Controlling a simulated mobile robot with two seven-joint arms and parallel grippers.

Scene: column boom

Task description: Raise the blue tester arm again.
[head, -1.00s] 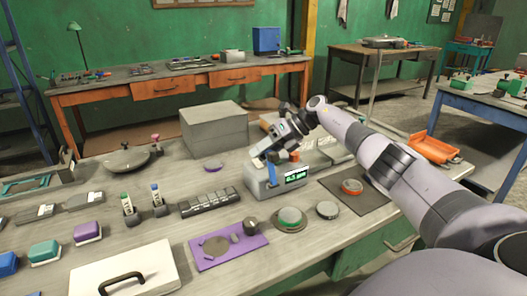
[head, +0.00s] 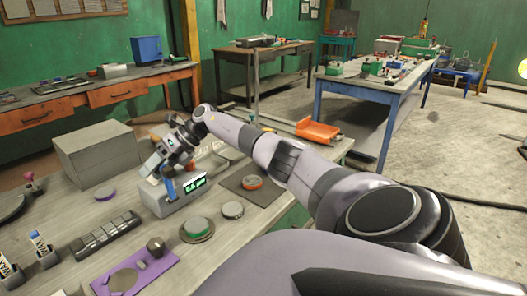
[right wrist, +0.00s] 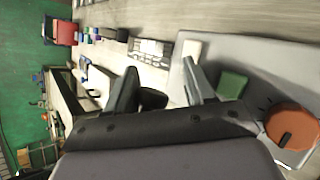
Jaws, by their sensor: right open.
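The tester (head: 178,199) is a small grey box with a lit green display, standing on the workbench. The blue tester arm (head: 170,188) shows as a short blue piece at its front left, beside the display; its upper part is hard to make out behind my gripper. My right gripper (head: 153,166) is just above and behind the tester's left end, pointing down-left. In the right wrist view its two dark fingers (right wrist: 160,88) are apart with nothing clear between them. I cannot tell whether they touch the arm. My left gripper is out of view.
A grey block (head: 97,155) stands behind left of the tester. A purple plate (head: 135,272) and black segmented strip (head: 105,234) lie front left.

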